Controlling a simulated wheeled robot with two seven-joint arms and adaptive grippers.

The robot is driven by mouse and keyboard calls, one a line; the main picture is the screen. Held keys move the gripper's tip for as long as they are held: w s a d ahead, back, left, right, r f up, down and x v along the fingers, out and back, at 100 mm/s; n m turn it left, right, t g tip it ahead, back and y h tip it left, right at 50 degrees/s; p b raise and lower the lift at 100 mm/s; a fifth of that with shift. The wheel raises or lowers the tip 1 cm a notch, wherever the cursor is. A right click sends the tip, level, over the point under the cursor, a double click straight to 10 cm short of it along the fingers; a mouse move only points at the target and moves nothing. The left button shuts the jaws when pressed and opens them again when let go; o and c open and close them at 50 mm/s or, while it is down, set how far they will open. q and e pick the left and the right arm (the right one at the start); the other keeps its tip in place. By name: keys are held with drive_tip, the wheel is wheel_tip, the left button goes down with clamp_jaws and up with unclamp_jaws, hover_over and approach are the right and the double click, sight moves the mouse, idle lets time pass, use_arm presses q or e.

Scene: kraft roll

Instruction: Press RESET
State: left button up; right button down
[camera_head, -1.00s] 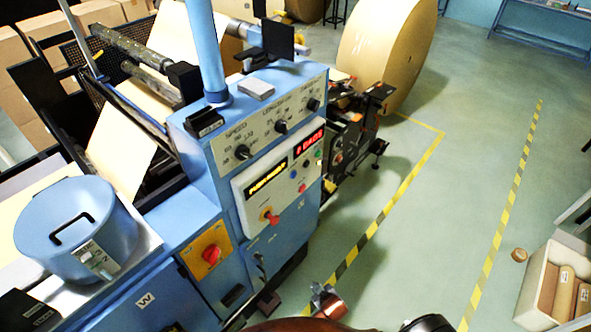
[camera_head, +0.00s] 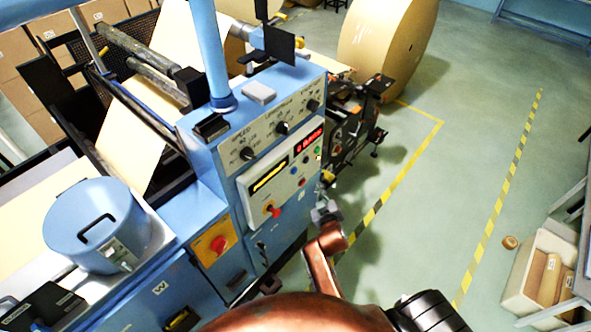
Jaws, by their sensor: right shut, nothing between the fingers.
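The blue machine's light control panel (camera_head: 285,178) faces right, with a yellow-lit display (camera_head: 269,177) and a red-lit display (camera_head: 309,140). A red knob (camera_head: 272,210) is at the panel's lower left. My right gripper (camera_head: 325,206) is shut and empty, just right of the panel's lower right edge, apparently apart from the buttons. My left gripper is not in view.
A larger red knob on a yellow plate (camera_head: 217,244) sits lower left on the machine. A blue round canister (camera_head: 97,225) stands at left. A kraft roll (camera_head: 388,45) stands behind.

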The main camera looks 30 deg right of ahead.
sight(294, 171)
drive_tip(key=shift+w, duration=0.1)
drive_tip(key=w+a+b, duration=0.3)
drive_tip(key=w, duration=0.5)
drive_tip(key=shift+a+b, duration=0.2)
drive_tip(key=shift+b, duration=0.15)
idle(1.4)
drive_tip(key=shift+w+a, duration=0.2)
drive_tip(key=shift+w, duration=0.2)
drive_tip(key=shift+w+a, duration=0.15)
drive_tip(key=shift+w, duration=0.25)
idle(0.9)
drive_tip(key=shift+s, duration=0.15)
drive_tip(key=shift+s+d+p, duration=0.3)
drive_tip(key=shift+s+p, duration=0.15)
drive_tip(key=shift+s, duration=0.2)
